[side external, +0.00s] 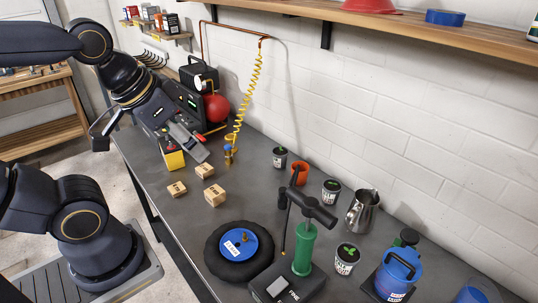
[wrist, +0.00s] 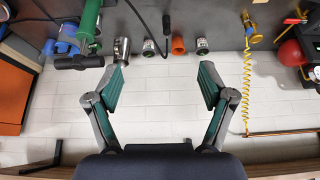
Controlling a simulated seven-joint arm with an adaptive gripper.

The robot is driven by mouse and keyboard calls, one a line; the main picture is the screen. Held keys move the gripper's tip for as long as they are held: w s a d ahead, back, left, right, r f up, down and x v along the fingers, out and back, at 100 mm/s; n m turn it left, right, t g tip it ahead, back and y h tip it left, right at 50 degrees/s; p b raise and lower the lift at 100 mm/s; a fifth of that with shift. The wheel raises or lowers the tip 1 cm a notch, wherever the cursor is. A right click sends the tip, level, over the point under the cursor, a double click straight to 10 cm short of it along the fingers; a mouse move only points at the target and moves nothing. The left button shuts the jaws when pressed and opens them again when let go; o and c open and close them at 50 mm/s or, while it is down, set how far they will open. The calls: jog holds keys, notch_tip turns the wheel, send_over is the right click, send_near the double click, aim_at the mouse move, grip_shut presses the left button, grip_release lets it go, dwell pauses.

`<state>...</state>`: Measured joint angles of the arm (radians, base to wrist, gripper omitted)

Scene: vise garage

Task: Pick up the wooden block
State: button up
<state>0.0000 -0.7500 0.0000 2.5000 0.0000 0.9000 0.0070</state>
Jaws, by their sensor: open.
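Three small wooden blocks lie apart on the dark workbench in the side external view: a left one (side external: 177,189), a back one (side external: 205,170) and a front right one (side external: 215,195). They have dark markings. None of them shows in the wrist view. My gripper (wrist: 160,80) is open, with its two green-padded fingers spread wide and nothing between them. It is held up at the left end of the bench and faces the white brick wall. In the side external view its fingers are hard to tell from the equipment behind.
A black tire with a blue hub (side external: 238,243) and a green pump (side external: 304,250) stand in front. Cups, an orange pot (side external: 300,173) and a metal pitcher (side external: 362,211) line the wall. A yellow coiled hose (side external: 246,100) hangs down.

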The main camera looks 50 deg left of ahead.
jog(key=w+a+r+m, duration=0.2)
jog(key=w+a+m, duration=0.25)
jog(key=w, duration=0.25)
jog(key=n+g, duration=0.5)
jog(key=g, duration=0.1)
send_over(177, 187)
jog(key=shift+m, duration=0.25)
notch_tip(177, 187, down, 30)
jog(key=shift+d+f, duration=0.1)
jog(key=shift+d, duration=0.05)
notch_tip(177, 187, down, 6)
jog(key=shift+s+r, duration=0.1)
jog(key=shift+r, duration=0.05)
